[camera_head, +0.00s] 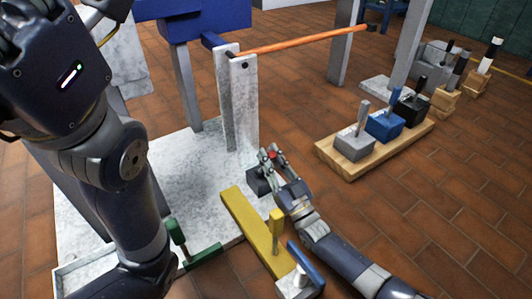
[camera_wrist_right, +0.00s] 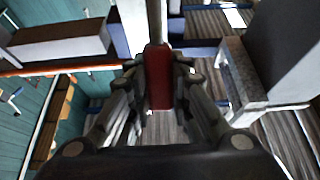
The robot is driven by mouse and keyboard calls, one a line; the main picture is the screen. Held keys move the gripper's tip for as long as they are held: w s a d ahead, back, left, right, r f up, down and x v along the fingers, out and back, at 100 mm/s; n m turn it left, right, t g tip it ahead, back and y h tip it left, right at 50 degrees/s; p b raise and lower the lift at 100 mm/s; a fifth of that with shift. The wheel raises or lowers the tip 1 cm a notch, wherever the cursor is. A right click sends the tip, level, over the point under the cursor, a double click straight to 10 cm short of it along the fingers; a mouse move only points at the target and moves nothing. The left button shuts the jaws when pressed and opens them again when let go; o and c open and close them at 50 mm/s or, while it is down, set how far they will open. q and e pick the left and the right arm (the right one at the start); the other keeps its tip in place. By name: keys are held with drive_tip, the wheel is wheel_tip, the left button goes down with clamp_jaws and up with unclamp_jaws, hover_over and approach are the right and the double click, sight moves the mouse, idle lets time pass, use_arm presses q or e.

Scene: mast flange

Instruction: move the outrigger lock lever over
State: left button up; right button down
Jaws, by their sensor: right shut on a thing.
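A lever with a red grip (camera_wrist_right: 158,76) stands between the fingers of my right gripper in the right wrist view, with a grey shaft running on from it. I take it for the outrigger lock lever. My right gripper (camera_head: 269,157) is shut on this grip, and a small red patch shows between its fingers in the head view. A dark block (camera_head: 257,181) sits just below the fingers at the edge of the pale base plate (camera_head: 190,165). The fingers hide most of the lever, so its tilt is unclear. My left arm fills the left side; its gripper is out of view.
A yellow bar (camera_head: 245,220) with an upright yellow handle lies in front, beside a blue-handled lever (camera_head: 305,262). A green handle (camera_head: 178,233) is near my left arm. A wooden board (camera_head: 350,170) carries several levers at right. A pale post (camera_head: 243,105) and orange rod (camera_head: 300,40) rise behind.

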drive_tip(key=shift+s+d+f+t+y, duration=0.4)
drive_tip(key=shift+s+f+t, duration=0.1)
drive_tip(key=shift+s+t, duration=0.15)
drive_tip(key=c, duration=1.4)
unclamp_jaws()
drive_tip(key=shift+c, duration=0.2)
drive_tip(key=s+d+f, duration=0.3)
drive_tip(key=s+d, duration=0.6)
drive_tip(key=s, duration=0.4)
drive_tip(key=shift+d, duration=0.25)
